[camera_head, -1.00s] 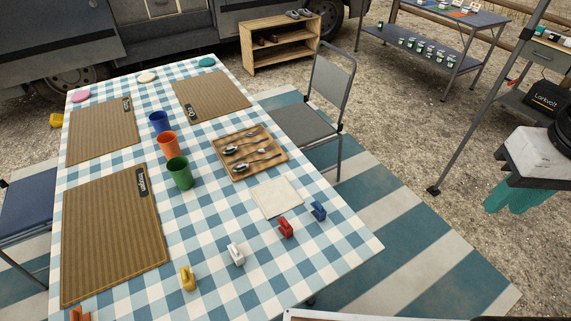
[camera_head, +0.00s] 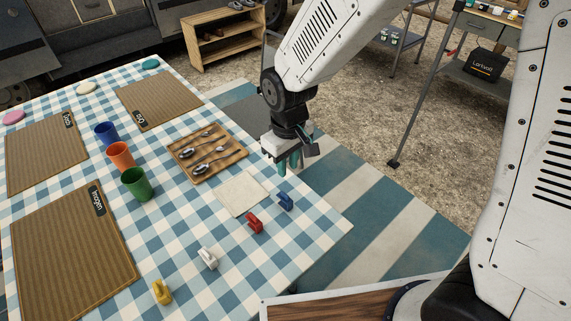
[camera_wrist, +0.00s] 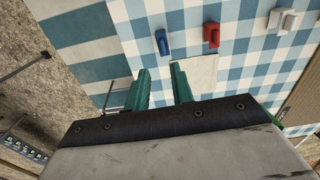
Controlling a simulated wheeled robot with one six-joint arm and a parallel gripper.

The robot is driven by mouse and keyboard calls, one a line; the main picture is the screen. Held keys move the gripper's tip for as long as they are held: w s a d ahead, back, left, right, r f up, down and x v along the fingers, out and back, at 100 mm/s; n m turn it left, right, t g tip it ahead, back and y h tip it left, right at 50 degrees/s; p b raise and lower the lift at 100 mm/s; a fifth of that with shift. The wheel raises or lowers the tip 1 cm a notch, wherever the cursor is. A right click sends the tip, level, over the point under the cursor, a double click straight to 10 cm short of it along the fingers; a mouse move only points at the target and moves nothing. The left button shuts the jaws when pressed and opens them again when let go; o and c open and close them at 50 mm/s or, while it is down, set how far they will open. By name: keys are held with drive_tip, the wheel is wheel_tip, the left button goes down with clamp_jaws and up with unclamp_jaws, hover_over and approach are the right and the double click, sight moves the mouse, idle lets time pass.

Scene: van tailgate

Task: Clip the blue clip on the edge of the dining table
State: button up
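The blue clip (camera_head: 285,201) stands on the checked cloth of the dining table (camera_head: 290,250), near its right edge. In the wrist view the blue clip (camera_wrist: 162,42) lies ahead of my fingertips. My gripper (camera_head: 290,162) hangs above the table's right edge, behind the blue clip in the head view. In the wrist view its two green fingers (camera_wrist: 160,82) are apart with nothing between them, and the gripper does not touch the clip.
A red clip (camera_head: 255,222), a white clip (camera_head: 207,258) and a yellow clip (camera_head: 161,291) stand in a row beside the blue one. A napkin (camera_head: 241,194) and a cutlery tray (camera_head: 190,165) lie close by. Three cups stand further left, the green one (camera_head: 138,184) nearest.

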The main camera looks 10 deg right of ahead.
sight(285, 194)
drive_tip(key=shift+a+f, duration=0.2)
drive_tip(key=shift+f, duration=2.55)
drive_tip(key=shift+a+f, duration=0.15)
drive_tip(key=shift+f, duration=2.55)
drive_tip(key=shift+w, duration=0.1)
clamp_jaws()
drive_tip(key=shift+r, duration=2.5)
